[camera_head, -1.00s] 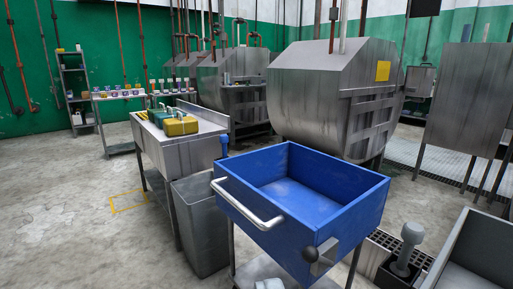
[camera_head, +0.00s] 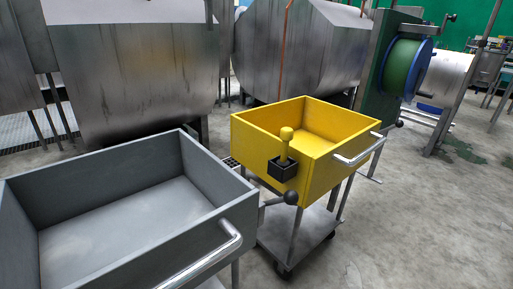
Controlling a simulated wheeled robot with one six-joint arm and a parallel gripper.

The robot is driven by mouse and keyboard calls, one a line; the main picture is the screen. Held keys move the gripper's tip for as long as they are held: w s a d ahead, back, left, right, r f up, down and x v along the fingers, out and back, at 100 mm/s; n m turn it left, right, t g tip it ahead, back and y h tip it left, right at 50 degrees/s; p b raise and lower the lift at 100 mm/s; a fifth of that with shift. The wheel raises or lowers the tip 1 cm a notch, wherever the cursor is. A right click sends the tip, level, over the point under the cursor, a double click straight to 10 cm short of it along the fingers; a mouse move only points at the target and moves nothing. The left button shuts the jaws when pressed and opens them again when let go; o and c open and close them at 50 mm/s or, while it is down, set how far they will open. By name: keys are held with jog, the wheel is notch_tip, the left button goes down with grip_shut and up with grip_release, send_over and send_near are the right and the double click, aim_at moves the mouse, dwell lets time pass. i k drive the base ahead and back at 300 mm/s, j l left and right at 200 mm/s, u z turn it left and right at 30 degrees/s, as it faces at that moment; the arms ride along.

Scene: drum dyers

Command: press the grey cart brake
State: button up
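The grey cart (camera_head: 215,234) fills the lower left, with an open tray and a bright metal push handle (camera_head: 205,262). A dark round knob (camera_head: 291,197) on a short grey arm sticks out at its right side, in front of the yellow cart's lower part. I cannot tell whether this knob is the brake. The grey-headed lever in a black box, seen earlier beside the grey cart, is out of view now. My gripper is not in view.
A yellow cart (camera_head: 265,152) stands close on the right, with a yellow-topped lever (camera_head: 286,141) in a black box (camera_head: 282,169). Large metal drums (camera_head: 135,75) stand behind. The floor at right (camera_head: 430,220) is clear.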

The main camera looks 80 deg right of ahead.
aim_at(291, 197)
jog(key=z, duration=2.2)
